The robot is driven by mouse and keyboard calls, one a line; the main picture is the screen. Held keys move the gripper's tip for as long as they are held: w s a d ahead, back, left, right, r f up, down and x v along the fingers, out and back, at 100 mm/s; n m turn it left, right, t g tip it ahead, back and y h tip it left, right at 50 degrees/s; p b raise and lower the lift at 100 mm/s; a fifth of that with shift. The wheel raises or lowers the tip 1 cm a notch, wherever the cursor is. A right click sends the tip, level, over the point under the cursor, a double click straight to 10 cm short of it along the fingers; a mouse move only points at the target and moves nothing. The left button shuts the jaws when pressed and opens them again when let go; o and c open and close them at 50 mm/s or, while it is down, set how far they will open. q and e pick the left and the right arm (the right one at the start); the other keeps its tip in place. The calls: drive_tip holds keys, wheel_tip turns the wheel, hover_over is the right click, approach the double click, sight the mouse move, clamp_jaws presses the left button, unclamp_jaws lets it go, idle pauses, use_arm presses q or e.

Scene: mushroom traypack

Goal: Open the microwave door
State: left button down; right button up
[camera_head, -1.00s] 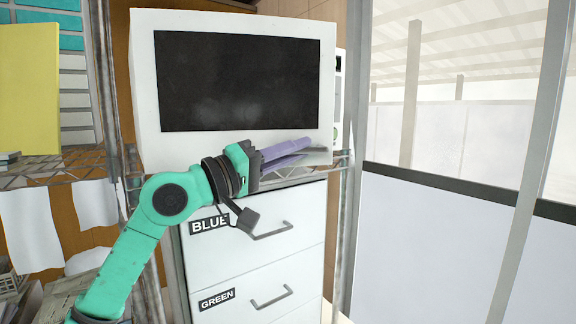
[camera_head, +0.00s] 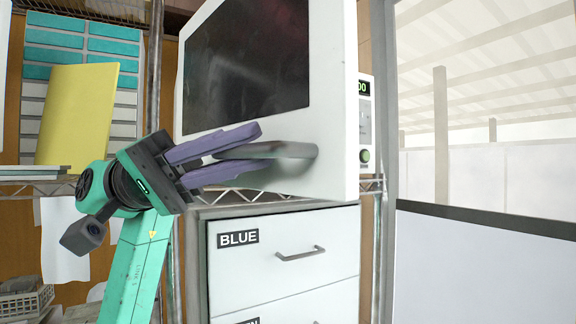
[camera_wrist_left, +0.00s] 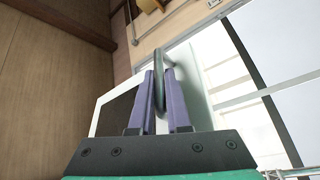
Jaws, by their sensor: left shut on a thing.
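The microwave's white door (camera_head: 330,60) has a dark window and stands angled out from the microwave body, partly open. Its control panel (camera_head: 365,115), with a green display and a knob, shows to the right behind the door edge. My left gripper (camera_head: 256,143) reaches in from the left with purple fingers shut on the grey door handle (camera_head: 298,150). In the left wrist view the handle (camera_wrist_left: 159,62) passes between the fingertips. The inside of the microwave is hidden behind the door. My right gripper is out of view.
The microwave stands on a wire shelf (camera_head: 372,186) above white drawers (camera_head: 270,280), the top one labelled BLUE. A yellow board (camera_head: 75,115) stands on the shelf at left. A grey post (camera_head: 390,250) and glazed partition are at right.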

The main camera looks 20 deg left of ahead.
use_arm(q)
drive_tip(key=s+a+m+g+y, duration=0.1)
drive_tip(key=s+a+m+g, duration=0.1)
drive_tip(key=s+a+g, duration=0.2)
drive_tip(key=shift+s+m+g, duration=0.3)
drive_tip(key=shift+s, duration=0.1)
drive_tip(key=c, duration=1.2)
unclamp_jaws()
drive_tip(key=shift+o, duration=0.2)
drive_tip(key=v, duration=1.4)
drive_tip(key=shift+a, duration=0.2)
drive_tip(key=shift+w, duration=0.1)
